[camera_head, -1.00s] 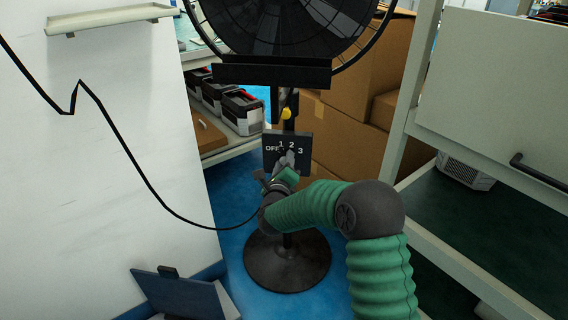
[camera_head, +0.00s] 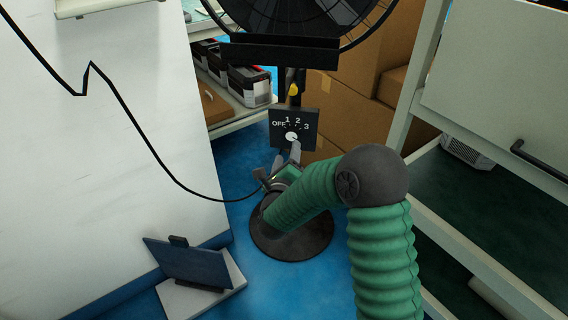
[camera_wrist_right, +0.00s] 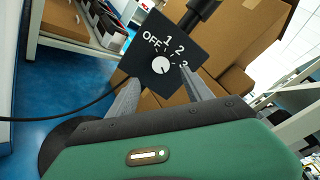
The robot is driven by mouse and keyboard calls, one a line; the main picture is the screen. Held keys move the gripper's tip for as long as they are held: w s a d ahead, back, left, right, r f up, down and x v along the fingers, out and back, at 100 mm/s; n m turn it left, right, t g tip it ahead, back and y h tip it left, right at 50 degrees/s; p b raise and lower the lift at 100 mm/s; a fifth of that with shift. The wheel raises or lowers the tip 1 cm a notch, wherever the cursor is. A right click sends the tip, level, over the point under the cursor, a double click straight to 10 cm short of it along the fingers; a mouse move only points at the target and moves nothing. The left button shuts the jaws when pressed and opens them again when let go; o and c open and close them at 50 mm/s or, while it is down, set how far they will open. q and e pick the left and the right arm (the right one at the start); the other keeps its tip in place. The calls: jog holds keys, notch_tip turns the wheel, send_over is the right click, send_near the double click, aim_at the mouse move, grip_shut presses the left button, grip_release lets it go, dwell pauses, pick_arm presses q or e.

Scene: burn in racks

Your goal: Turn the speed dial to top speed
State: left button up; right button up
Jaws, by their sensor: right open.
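The speed dial (camera_head: 291,137) is a round white knob on a black panel (camera_head: 309,118) on the fan's post. The panel is marked OFF, 1, 2 and 3. The dial (camera_wrist_right: 161,65) also shows in the right wrist view; I cannot tell for sure which mark it points to. My right gripper (camera_head: 287,159) is open, just below and in front of the dial. In the right wrist view, its fingers (camera_wrist_right: 158,76) stand apart, one on each side of the dial, with nothing between them. My left gripper is not in view.
The fan head (camera_head: 285,20) is above the panel, and its round base (camera_head: 318,243) stands on the blue floor. A black cable hangs by the white wall (camera_head: 130,150). Cardboard boxes (camera_head: 345,120) are behind. A rack (camera_head: 480,215) stands at the right.

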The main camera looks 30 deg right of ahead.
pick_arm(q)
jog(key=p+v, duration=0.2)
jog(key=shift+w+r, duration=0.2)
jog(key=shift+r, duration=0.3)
pick_arm(e)
jog(key=v, duration=0.8)
jog(key=shift+s, duration=0.2)
jog(key=shift+a+f, duration=0.1)
